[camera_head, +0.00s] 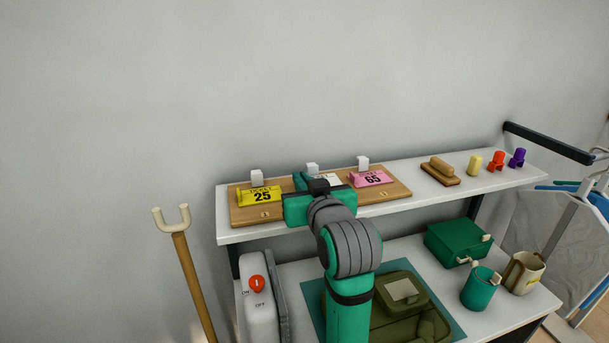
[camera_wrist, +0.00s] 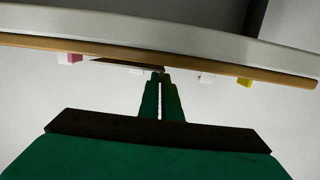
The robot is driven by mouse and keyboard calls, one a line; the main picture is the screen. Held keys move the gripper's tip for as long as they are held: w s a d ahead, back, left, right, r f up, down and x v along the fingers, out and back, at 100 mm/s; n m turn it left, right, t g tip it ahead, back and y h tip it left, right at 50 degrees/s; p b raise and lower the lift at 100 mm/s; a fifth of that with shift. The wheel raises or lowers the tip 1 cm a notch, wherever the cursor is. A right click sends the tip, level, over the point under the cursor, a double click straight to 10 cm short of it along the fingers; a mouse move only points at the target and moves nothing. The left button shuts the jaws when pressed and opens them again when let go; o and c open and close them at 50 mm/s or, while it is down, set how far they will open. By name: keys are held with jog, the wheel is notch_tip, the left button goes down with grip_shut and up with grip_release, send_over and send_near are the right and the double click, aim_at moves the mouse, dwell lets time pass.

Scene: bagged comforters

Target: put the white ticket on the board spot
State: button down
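The wooden board (camera_head: 344,202) lies on the upper shelf, with white blocks along its back edge. The white ticket (camera_head: 333,179) is at the board's middle, between the yellow and pink tickets, and is partly hidden by my gripper (camera_head: 318,187). In the wrist view the ticket shows as a thin slab (camera_wrist: 122,65), nearly edge-on, reaching my fingertips (camera_wrist: 160,76). The fingers are close together and appear closed on its edge. Whether the ticket touches the board is hidden.
A yellow ticket "25" (camera_head: 261,195) and a pink ticket "65" (camera_head: 371,178) lie on the board's left and right. A brush (camera_head: 440,170) and small coloured pieces (camera_head: 496,161) stand farther right. Below are a green box (camera_head: 457,241) and mugs (camera_head: 481,288).

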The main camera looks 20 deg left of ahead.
jog(key=shift+s+a, duration=0.1)
jog(key=shift+a, duration=0.1)
jog(key=shift+f, duration=0.65)
dwell(0.5)
jog(key=c, duration=1.9)
grip_release()
jog(key=shift+o, duration=0.7)
jog(key=o, duration=0.5)
jog(key=shift+d, duration=0.1)
jog(key=shift+d+r, duration=0.1)
jog(key=shift+r, duration=0.05)
jog(key=shift+s+d+r, duration=0.15)
jog(key=shift+s+r, duration=0.15)
jog(key=shift+s, duration=0.2)
jog(key=shift+s+d+r, duration=0.5)
jog(key=shift+s+d, duration=0.1)
jog(key=shift+s, duration=0.1)
jog(key=shift+s+d+r, duration=0.45)
jog(key=shift+s+d, duration=0.1)
jog(key=shift+s, duration=0.1)
